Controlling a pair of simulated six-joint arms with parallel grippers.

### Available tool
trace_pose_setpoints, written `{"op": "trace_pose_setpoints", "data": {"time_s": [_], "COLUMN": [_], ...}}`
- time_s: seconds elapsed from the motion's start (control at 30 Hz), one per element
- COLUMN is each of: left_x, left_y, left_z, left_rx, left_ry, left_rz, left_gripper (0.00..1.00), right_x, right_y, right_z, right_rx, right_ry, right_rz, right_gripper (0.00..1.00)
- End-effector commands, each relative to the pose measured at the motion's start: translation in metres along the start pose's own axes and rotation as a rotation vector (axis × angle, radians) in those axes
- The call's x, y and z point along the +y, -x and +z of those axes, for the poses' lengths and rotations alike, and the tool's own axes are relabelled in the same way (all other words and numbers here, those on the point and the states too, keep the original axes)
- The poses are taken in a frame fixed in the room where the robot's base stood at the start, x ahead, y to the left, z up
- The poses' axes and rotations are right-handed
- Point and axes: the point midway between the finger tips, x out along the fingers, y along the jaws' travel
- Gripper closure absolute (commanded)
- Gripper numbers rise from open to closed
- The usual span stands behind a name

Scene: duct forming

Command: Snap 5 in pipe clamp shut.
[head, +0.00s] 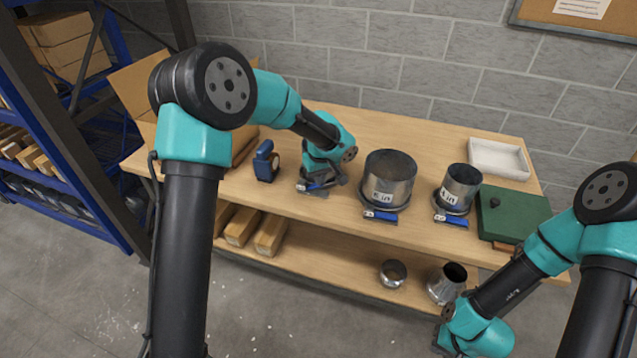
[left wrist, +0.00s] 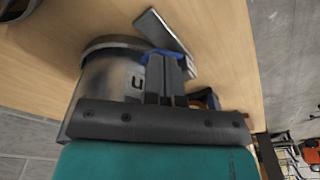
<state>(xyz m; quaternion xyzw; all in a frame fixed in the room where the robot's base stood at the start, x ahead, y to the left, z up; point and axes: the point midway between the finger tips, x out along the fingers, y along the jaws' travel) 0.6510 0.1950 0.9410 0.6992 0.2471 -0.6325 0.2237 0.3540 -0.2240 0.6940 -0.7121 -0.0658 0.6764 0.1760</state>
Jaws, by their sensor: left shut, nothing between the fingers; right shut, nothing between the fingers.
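Three metal pipes are on the table, the left one mostly hidden by my left gripper (head: 318,186). The middle, wider pipe (head: 390,172) and the right pipe (head: 461,184) carry small labels that I cannot read surely. A clamp with a blue handle (head: 380,215) circles the middle pipe's base; another blue-handled clamp (head: 452,221) is at the right pipe's base. In the left wrist view, my shut, empty left gripper is against or close to the left pipe (left wrist: 105,80), beside a blue clamp part and a grey lever (left wrist: 164,30). Contact is unclear. My right gripper (head: 441,345) is shut and empty, low at the front.
A blue tool (head: 266,162) stands left of my left gripper. A white tray (head: 499,158) and a green case (head: 512,215) are at the right of the table. The shelf below holds boxes (head: 270,235) and two metal pieces (head: 393,273).

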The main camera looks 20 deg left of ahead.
Motion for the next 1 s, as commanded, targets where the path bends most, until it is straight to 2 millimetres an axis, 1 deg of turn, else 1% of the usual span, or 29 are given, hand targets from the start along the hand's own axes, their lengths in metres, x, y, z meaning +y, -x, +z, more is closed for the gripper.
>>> {"op": "trace_pose_setpoints", "data": {"time_s": [0.17,0.37,0.57,0.67,0.8,0.9,1.0], "left_x": [-0.001,-0.001,0.000,0.000,0.000,0.000,0.000], "left_y": [-0.010,-0.031,-0.026,-0.022,-0.015,-0.012,-0.012], "left_z": [0.001,0.004,0.004,0.011,0.026,0.031,0.032], "left_rx": [-0.002,-0.007,-0.002,-0.001,-0.001,0.000,0.000], "left_ry": [0.000,-0.001,0.000,-0.001,-0.003,-0.001,0.000], "left_rz": [-0.003,-0.007,-0.002,-0.002,-0.001,0.000,0.000], "left_gripper": [1.00,1.00,1.00,1.00,1.00,1.00,1.00], "right_x": [0.000,0.000,0.000,0.000,0.000,0.000,0.000], "right_y": [0.000,0.000,0.000,0.000,0.000,0.000,0.000], "right_z": [0.000,0.000,0.000,0.000,0.000,0.000,0.000], "right_rx": [0.000,0.000,0.000,0.000,0.000,0.000,0.000], "right_ry": [0.000,0.000,0.000,0.000,0.000,0.000,0.000], "right_rz": [0.000,0.000,0.000,0.000,0.000,0.000,0.000], "right_gripper": [1.00,1.00,1.00,1.00,1.00,1.00,1.00]}}
